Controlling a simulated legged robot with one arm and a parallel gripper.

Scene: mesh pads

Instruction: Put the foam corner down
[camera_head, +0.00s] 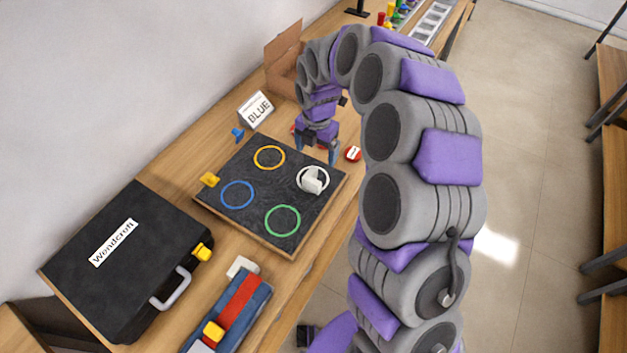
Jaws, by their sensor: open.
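A white angular piece, which looks like the foam corner (311,184), rests on the dark board (254,222). It lies within the white ring near the board's right edge. My gripper (316,154) is above the board's far right part, just beyond the white piece. Its fingers are apart, nothing shows between them, and it appears clear of the piece. Another small white piece (242,266) lies on the table in front of the board; its exact shape is unclear.
Yellow, blue and green rings mark the board. A black case (125,262) and a blue-red box (232,310) stand in front. A "BLUE" sign (256,110), a cardboard box (283,62) and a red-white disc (353,154) are beyond. The table's right edge is close.

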